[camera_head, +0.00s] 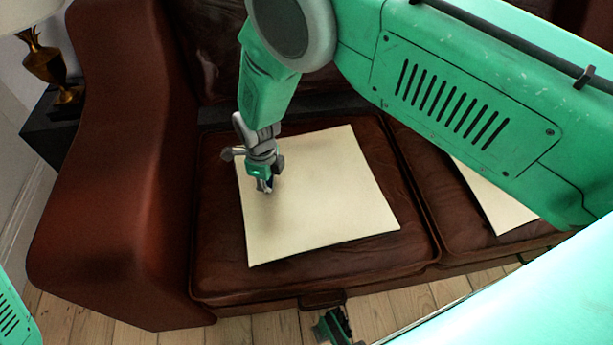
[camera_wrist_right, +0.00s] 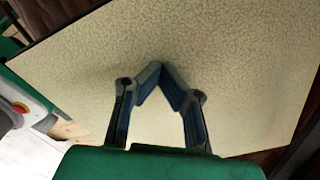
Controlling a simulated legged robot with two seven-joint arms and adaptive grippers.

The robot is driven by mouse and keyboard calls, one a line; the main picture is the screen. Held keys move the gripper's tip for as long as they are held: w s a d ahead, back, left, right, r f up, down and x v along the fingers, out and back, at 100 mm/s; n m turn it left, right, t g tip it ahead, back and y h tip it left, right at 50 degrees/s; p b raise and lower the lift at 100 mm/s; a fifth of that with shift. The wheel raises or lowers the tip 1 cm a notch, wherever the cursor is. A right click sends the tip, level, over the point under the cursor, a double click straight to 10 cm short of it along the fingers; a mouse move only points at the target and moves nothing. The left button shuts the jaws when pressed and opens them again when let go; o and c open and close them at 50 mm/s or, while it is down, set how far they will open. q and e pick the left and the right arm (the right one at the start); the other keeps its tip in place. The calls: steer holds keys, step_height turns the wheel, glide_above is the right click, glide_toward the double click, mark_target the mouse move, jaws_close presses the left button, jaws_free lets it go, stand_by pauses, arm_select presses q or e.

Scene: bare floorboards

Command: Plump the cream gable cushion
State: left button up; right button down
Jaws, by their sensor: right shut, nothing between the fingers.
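A cream square cushion (camera_head: 325,205) lies flat-looking on the left seat of the brown leather sofa. My right gripper (camera_head: 265,187) points down over the cushion's upper left part, with a darker patch of shade on the cream beside it. In the right wrist view the speckled cream cushion (camera_wrist_right: 235,65) fills most of the picture. There my right gripper (camera_wrist_right: 160,68) is shut and empty, its fingertips together against the cream. I cannot tell whether the tips touch or press the surface.
The sofa's thick arm (camera_head: 110,190) rises left of the cushion. A second cream piece (camera_head: 495,195) lies on the right seat, partly hidden by my right arm. A brass lamp (camera_head: 45,62) stands on a dark side table (camera_head: 50,125) at far left. Floorboards (camera_head: 370,315) show in front.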

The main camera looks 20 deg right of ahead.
steer(key=shift+f, duration=0.25)
steer(key=shift+d+r, duration=0.1)
step_height(320, 180, up, 7)
steer(key=p, duration=0.4)
steer(key=shift+p, duration=0.4)
step_height(320, 180, up, 6)
steer(key=p, duration=0.4)
